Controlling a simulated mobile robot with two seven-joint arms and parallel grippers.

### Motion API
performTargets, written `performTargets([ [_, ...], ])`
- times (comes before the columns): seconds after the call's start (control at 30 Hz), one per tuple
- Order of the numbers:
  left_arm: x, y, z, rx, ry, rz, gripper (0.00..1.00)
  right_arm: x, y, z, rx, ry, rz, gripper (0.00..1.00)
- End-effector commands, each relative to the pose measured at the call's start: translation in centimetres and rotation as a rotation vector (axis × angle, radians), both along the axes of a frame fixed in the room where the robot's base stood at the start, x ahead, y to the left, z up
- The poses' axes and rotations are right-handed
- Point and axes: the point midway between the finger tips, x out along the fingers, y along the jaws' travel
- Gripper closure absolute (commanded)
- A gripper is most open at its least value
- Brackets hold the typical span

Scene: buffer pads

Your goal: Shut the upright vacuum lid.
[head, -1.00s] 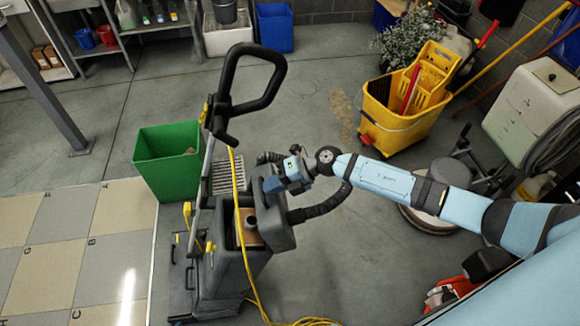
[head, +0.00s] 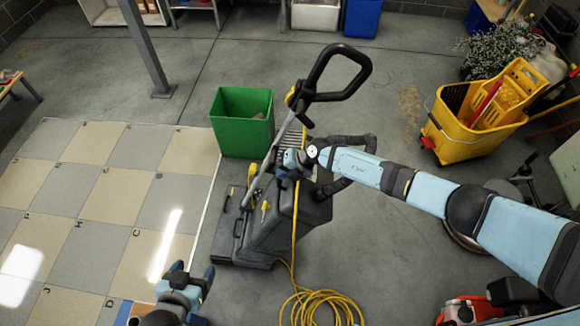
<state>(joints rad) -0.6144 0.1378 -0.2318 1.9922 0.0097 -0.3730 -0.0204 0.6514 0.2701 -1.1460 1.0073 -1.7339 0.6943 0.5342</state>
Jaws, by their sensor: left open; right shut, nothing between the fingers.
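The dark grey upright vacuum (head: 275,232) stands in the middle of the head view, with its black loop handle (head: 318,97) tilted up and right. Its lid (head: 313,205) is at the top of the body, partly behind my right gripper; I cannot tell whether it is fully shut. My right gripper (head: 283,172) is shut and empty at the top of the vacuum, close to the handle post and lid; contact is unclear. My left gripper (head: 194,271) is open and empty at the lower left, apart from the vacuum.
A yellow cable (head: 322,302) lies coiled on the floor in front of the vacuum. A green bin (head: 243,130) stands behind it. A yellow mop bucket (head: 465,130) is at the right. The tiled floor (head: 85,205) at the left is largely clear.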

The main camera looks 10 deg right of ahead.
Motion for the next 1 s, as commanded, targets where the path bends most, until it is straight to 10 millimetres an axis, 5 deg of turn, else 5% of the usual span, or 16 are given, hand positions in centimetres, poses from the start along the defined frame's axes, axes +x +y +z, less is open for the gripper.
performTargets([
  [0.67,-0.2,0.2,0.2,0.002,0.005,0.005,0.26,0.1,0.4,-0.4,-0.03,0.008,0.001,1.0],
  [1.0,-0.2,0.2,1.0,0.002,0.003,0.005,0.26,-0.6,-3.0,3.8,-0.031,0.005,0.001,1.0],
])
